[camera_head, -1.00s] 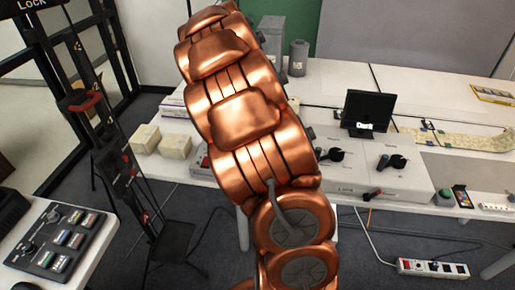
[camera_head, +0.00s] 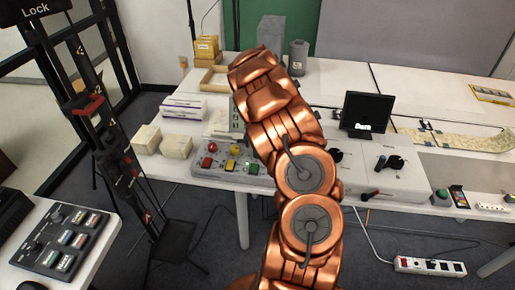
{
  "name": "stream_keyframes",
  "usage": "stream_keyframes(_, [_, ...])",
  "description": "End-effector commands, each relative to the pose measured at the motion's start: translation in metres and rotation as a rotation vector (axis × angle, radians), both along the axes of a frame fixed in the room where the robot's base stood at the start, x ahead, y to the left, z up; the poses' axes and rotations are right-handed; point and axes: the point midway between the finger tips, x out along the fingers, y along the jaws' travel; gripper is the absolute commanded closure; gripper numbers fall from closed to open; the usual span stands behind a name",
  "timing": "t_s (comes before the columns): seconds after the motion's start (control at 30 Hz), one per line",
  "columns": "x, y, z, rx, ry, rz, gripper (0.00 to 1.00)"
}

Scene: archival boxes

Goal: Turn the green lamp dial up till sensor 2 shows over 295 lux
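My copper arm reaches over the middle of the table and covers part of it; my gripper is not in view. A white control box (camera_head: 400,183) carries black knobs, one of them at its right (camera_head: 390,163) and one beside my arm (camera_head: 338,156). No colour mark shows which of them is the green lamp dial. A black monitor (camera_head: 367,110) stands behind the box with a small lit label; no sensor 2 lux value can be read.
A grey panel (camera_head: 222,172) with red, yellow and green buttons lies left of my arm. Cream boxes (camera_head: 176,146) sit at the table's left. A green-topped button (camera_head: 441,196) and a phone-like device (camera_head: 460,196) lie at the front right. A power strip (camera_head: 430,266) is on the floor.

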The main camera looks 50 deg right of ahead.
Motion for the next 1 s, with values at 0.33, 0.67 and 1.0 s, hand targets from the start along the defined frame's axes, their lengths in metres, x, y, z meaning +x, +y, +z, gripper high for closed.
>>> stream_keyframes(0.33, [0.0, 0.0, -0.033, 0.0, 0.001, 0.001, 0.37])
stream_keyframes(0.67, [0.0, 0.0, -0.036, -0.001, 0.0, 0.001, 0.37])
stream_keyframes(1.0, [0.0, 0.0, -0.036, -0.001, 0.0, 0.001, 0.71])
